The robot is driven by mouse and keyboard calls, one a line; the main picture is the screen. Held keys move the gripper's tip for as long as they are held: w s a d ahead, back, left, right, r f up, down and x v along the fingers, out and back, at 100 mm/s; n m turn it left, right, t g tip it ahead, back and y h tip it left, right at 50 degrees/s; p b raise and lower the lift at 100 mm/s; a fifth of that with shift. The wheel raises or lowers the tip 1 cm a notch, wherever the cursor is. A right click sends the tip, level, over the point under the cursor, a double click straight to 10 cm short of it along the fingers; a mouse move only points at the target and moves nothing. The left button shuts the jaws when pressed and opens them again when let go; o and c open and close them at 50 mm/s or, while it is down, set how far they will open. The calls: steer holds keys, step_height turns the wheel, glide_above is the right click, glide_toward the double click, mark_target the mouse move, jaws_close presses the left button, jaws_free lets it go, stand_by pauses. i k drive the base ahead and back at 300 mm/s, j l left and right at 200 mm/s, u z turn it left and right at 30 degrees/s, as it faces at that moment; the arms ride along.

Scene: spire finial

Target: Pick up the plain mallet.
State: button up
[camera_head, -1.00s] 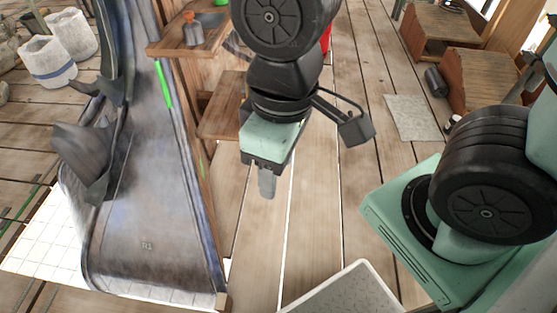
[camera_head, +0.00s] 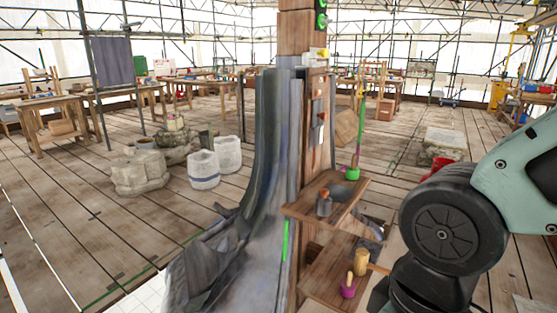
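A plain tan wooden piece (camera_head: 361,262), which looks like the plain mallet, is on the lower wooden shelf (camera_head: 322,284) of the post. A thin tan handle seems to run right from it toward my arm. Beside it, nearer, is a magenta-based piece (camera_head: 348,288) with a wooden peg-like top. My arm fills the lower right of the view, and its dark lower links partly hide the right end of this shelf. My gripper is out of view below the frame.
The upper shelf (camera_head: 335,204) holds a grey pot with an orange top (camera_head: 324,203), a dark bowl (camera_head: 341,192) and a green-based stick (camera_head: 353,173). A draped grey sheet (camera_head: 262,150) runs down the post's left side. White buckets (camera_head: 203,169) stand left on open plank floor.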

mark_target(361, 263)
steer(key=z, duration=0.45)
steer(key=i+l+u, duration=0.4)
steer(key=i+l, duration=0.25)
steer(key=i+l+u, duration=0.45)
steer(key=i+l, duration=0.15)
steer(key=l, duration=0.25)
steer(key=i+l+u, duration=0.2)
steer(key=l, duration=0.3)
